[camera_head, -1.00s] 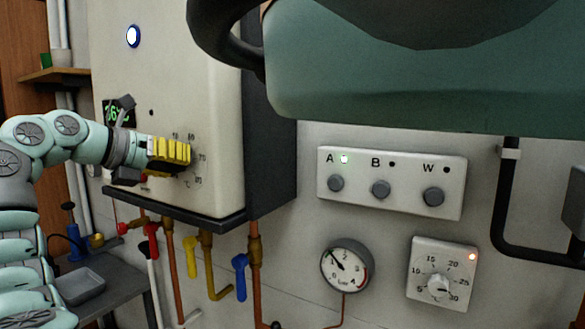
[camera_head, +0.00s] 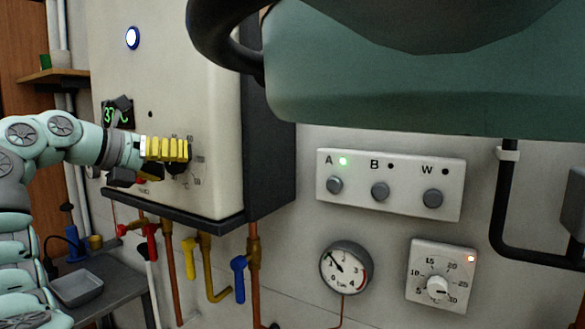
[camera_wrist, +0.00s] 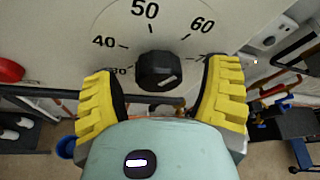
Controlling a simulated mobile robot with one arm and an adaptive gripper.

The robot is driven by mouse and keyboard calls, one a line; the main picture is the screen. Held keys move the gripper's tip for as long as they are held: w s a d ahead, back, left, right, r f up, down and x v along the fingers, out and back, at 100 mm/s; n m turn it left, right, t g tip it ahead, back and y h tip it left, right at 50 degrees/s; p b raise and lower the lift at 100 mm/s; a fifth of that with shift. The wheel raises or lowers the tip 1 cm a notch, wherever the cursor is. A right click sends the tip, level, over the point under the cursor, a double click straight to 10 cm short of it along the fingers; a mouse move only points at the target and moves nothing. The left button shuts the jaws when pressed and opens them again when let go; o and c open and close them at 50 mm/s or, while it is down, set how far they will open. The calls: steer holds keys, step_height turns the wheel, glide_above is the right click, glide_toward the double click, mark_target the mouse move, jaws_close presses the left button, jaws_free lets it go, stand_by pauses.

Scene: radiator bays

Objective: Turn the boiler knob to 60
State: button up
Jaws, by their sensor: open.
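The boiler (camera_head: 165,60) is a cream box on the wall at left. Its black boiler knob (camera_head: 180,165) is partly hidden by my gripper (camera_head: 168,150). In the wrist view the knob (camera_wrist: 159,70) sits below the printed 50 on its dial, with 40 and 30 to the left and 60 to the upper right. A white mark on the knob face lies toward its lower right. My yellow-fingered gripper (camera_wrist: 161,75) is open, one finger either side of the knob, with a visible gap on each side. No contact shows.
A green digital display (camera_head: 117,115) is partly covered by my wrist. Coloured valves and pipes (camera_head: 192,255) hang below the boiler. A panel marked A, B, W (camera_head: 390,184), a gauge (camera_head: 346,268) and a thermostat (camera_head: 441,275) are on the wall at right.

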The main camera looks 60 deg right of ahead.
steer(key=v, duration=1.1)
steer(key=shift+w+a+r, duration=0.1)
steer(key=shift+a, duration=0.05)
